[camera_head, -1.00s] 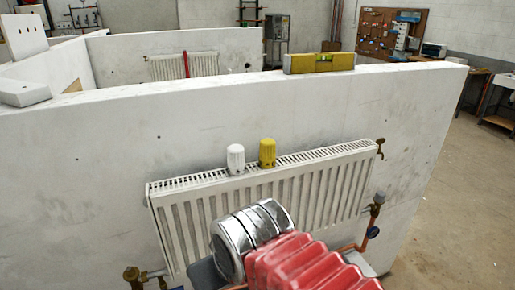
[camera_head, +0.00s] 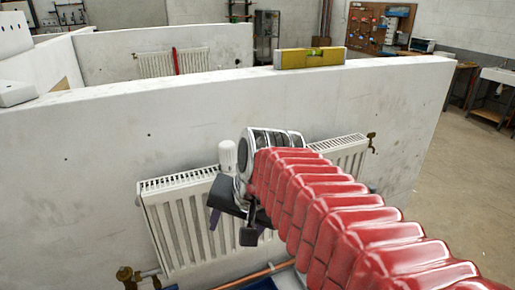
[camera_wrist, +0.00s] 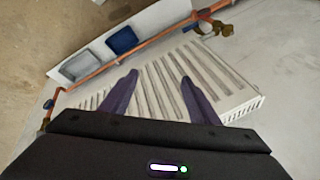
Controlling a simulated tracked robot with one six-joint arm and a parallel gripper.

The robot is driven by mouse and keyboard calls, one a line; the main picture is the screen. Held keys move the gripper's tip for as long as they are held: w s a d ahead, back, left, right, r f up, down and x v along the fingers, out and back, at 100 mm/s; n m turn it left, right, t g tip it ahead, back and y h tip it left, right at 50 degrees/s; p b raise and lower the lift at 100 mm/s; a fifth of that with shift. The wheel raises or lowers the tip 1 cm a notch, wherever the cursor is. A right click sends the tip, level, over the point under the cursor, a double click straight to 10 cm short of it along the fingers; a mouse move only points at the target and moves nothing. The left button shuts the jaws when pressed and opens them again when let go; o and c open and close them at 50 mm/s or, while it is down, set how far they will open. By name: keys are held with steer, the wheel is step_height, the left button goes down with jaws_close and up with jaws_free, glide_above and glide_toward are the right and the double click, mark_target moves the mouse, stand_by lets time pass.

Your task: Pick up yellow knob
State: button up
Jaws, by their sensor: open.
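The yellow knob does not show in either view now; in the head view my arm covers the part of the radiator top where it stood. A white knob (camera_head: 228,156) stands upright on top of the white radiator (camera_head: 180,220), just left of my wrist. My gripper (camera_head: 228,222) is in front of the radiator, below its top edge, with the fingers partly hidden by its body. In the wrist view my gripper (camera_wrist: 158,80) has its two dark fingers spread, with nothing between them but the radiator's ribbed front (camera_wrist: 155,88) beyond.
A yellow spirit level (camera_head: 309,58) lies on top of the white partition wall (camera_head: 90,125) behind the radiator. A copper pipe (camera_wrist: 115,56) runs below the radiator. Beside it are a grey tray (camera_wrist: 80,66) and a blue tray (camera_wrist: 122,40).

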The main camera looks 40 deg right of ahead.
steer(key=w+d+r+m, duration=0.3)
steer(key=d+m, duration=0.7)
steer(key=d, duration=0.1)
steer(key=d+r+m+t+y, duration=0.2)
steer(key=d+r+m+t, duration=0.5)
steer(key=r+m, duration=0.3)
steer(key=d+m, duration=0.1)
steer(key=m, duration=0.3)
steer(key=shift+d+m, duration=0.25)
steer(key=shift+m, duration=0.05)
